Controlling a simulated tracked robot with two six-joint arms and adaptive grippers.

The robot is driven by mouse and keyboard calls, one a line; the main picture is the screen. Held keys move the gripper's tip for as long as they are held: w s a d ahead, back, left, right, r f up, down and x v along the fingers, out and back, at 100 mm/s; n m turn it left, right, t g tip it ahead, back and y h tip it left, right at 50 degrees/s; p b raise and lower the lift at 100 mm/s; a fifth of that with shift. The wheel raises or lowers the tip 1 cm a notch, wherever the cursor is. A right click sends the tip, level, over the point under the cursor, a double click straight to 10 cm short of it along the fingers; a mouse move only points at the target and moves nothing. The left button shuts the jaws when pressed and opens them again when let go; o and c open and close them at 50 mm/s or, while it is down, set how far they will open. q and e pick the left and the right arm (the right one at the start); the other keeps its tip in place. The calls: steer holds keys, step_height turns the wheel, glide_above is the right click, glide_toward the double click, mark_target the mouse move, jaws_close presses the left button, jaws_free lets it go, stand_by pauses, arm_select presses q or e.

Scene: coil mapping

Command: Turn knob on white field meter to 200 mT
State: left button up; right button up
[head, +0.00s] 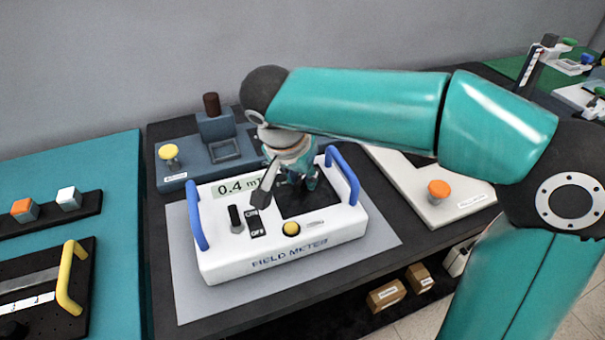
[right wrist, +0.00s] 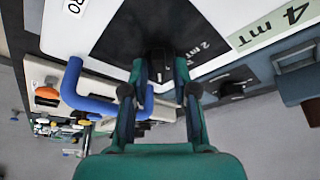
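The white field meter (head: 285,263) has blue handles and sits on a grey mat. Its display (head: 232,188) starts "0.4 m", the rest covered by my gripper. Its dark dial panel (head: 318,203) is partly hidden under my right gripper (head: 297,183). In the right wrist view, my right gripper (right wrist: 160,78) points at the panel with its fingers on both sides of the black knob (right wrist: 158,58), apparently against it. A "2 mT" mark (right wrist: 200,50) shows beside the knob. The knob's pointer direction is hidden. My left gripper is not in view.
The meter also has a black lever (head: 237,218), an ON/OFF switch (head: 255,224) and a yellow button (head: 291,229). A blue-grey device (head: 205,160) stands behind. A white device with an orange knob (head: 438,189) is to the right. A teal table (head: 110,160) is left.

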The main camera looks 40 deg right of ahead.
mark_target(291, 207)
stand_by(0.3)
steer(key=v, duration=1.2)
steer(key=shift+f, duration=0.1)
